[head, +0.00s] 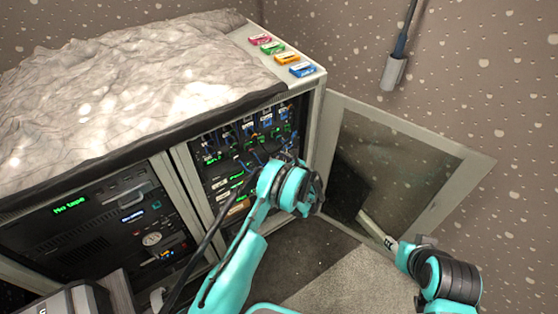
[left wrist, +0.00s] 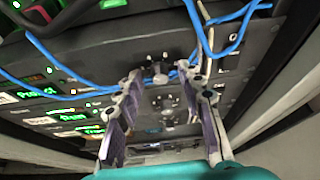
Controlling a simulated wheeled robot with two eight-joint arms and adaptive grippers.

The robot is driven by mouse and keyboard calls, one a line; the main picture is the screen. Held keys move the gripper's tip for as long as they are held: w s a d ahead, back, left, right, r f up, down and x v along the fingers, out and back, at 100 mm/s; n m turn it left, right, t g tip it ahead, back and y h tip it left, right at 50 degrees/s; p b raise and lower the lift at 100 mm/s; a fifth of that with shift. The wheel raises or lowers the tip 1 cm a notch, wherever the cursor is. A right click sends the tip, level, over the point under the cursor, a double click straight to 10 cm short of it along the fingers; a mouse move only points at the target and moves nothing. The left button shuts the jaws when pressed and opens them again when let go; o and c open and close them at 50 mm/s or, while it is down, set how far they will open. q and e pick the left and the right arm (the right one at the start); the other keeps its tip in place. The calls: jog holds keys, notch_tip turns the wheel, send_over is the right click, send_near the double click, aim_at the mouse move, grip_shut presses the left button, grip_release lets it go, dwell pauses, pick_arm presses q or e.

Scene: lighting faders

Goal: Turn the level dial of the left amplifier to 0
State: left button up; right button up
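The equipment rack (head: 177,153) stands open, with several dark panels, green-lit labels and blue cables in its right bay. My left gripper (head: 254,168) reaches into this bay, and its wrist hides part of the panels. In the left wrist view my left gripper (left wrist: 160,88) is open, its two fingers apart in front of a dark panel (left wrist: 95,58). Small knobs (left wrist: 158,76) show between the fingers; I cannot tell whether a finger touches one. I cannot tell which is the left amplifier's level dial, nor read its setting. My right gripper is not clearly seen.
Blue cables (left wrist: 72,96) hang across the panels close to the fingers. An open door (head: 460,160) with a dark pane is right of the bay. Coloured cassettes (head: 287,59) lie on the rack top. A left bay shows a green "No tape" display (head: 70,204).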

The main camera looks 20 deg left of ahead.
pick_arm(q)
grip_shut()
dwell(0.3)
jog(key=shift+s+a+n+t+h, duration=0.15)
jog(key=shift+n+t+h, duration=0.4)
jog(key=shift+n, duration=0.65)
jog(key=shift+s+f+n+t+h, duration=0.1)
jog(key=shift+n+t+h, duration=0.15)
jog(key=shift+n+t, duration=0.7)
jog(key=shift+n, duration=0.25)
